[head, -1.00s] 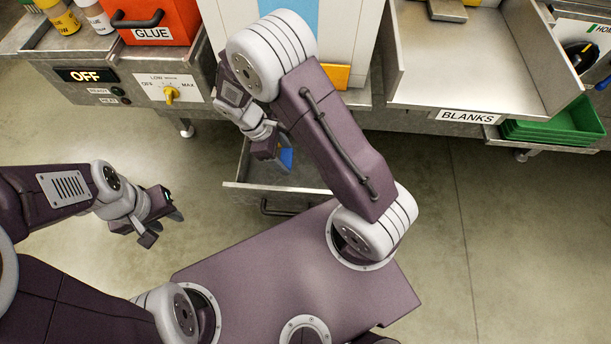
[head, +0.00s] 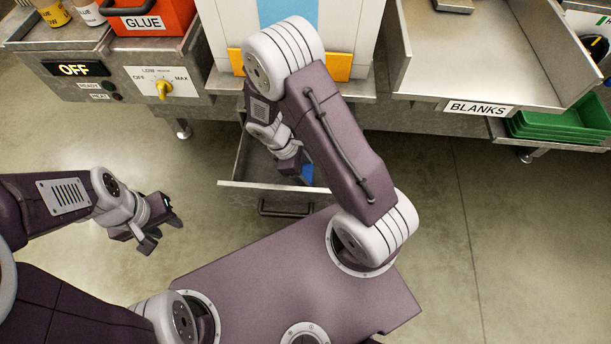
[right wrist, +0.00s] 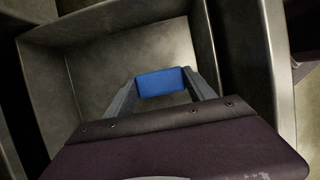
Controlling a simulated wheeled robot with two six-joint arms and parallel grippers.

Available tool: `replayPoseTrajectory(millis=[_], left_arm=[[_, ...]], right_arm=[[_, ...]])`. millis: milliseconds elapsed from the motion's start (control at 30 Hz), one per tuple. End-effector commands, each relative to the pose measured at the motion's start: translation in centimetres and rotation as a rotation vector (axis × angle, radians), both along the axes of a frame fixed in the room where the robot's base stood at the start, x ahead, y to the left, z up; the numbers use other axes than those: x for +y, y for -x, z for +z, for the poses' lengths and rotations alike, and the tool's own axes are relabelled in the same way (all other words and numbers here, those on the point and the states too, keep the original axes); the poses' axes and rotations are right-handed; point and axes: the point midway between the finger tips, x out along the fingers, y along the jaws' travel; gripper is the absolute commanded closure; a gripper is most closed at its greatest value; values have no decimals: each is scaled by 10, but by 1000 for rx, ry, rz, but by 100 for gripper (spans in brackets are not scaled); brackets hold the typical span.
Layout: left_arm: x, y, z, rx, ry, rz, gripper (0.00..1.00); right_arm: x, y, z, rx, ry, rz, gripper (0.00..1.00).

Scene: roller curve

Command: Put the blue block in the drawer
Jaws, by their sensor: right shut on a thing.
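The blue block (right wrist: 161,82) is between the fingers of my right gripper (right wrist: 162,88) in the right wrist view. In the head view the blue block (head: 307,170) shows just right of the right gripper (head: 297,168). The right gripper is shut on it, over or inside the open metal drawer (head: 240,195). The drawer's grey interior and walls also fill much of the right wrist view (right wrist: 110,65). I cannot tell whether the block touches the drawer floor. My left gripper (head: 160,235) is empty over the floor at the left, with its fingers apart.
Above the drawer is a bench with a white cabinet and an orange-yellow part (head: 337,66). A control box (head: 127,80) with a yellow knob is at the left. A BLANKS tray (head: 450,65) and green bins (head: 560,120) are at the right.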

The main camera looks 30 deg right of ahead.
Motion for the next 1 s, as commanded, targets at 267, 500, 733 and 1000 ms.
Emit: replayPoseTrajectory(millis=[267, 500, 733, 1000], left_arm=[[0, 0, -12, 0, 0, 0, 64], [0, 0, -15, 0, 0, 0, 64], [0, 0, -14, 0, 0, 0, 64], [0, 0, -3, 0, 0, 0, 64]], right_arm=[[0, 0, -27, -1, 0, 0, 85], [0, 0, -31, 0, 0, 0, 34], [0, 0, -30, 0, 0, 0, 15], [4, -3, -11, -3, -1, 1, 15]])
